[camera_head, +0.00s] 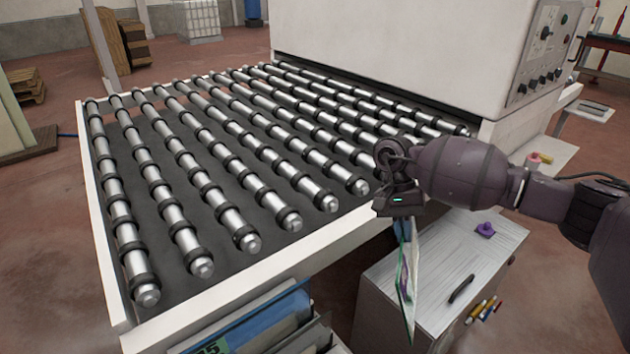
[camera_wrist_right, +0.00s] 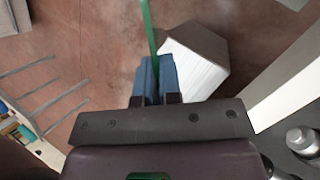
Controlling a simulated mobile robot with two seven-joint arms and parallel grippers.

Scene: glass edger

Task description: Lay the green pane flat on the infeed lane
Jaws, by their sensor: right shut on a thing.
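The infeed lane (camera_head: 166,212) is a bed of silver rollers with black rings, sloping across the head view in front of the machine; the visible rollers are bare. My right gripper (camera_head: 402,212) is beyond the lane's near right corner, pointing down. It is shut on the green pane (camera_head: 408,275), which hangs upright below it, seen nearly edge-on beside the lane. In the right wrist view the pane (camera_wrist_right: 149,30) is a thin green strip between the blue finger pads (camera_wrist_right: 155,80). Its upper part is hidden by the gripper. My left gripper is not in view.
The white machine housing (camera_head: 390,50) with a control panel (camera_head: 543,45) stands behind the lane. A grey cabinet (camera_head: 450,255) is below the right gripper, with a purple object (camera_head: 486,229) on top. A rack with blue contents (camera_head: 265,322) sits under the lane's front edge.

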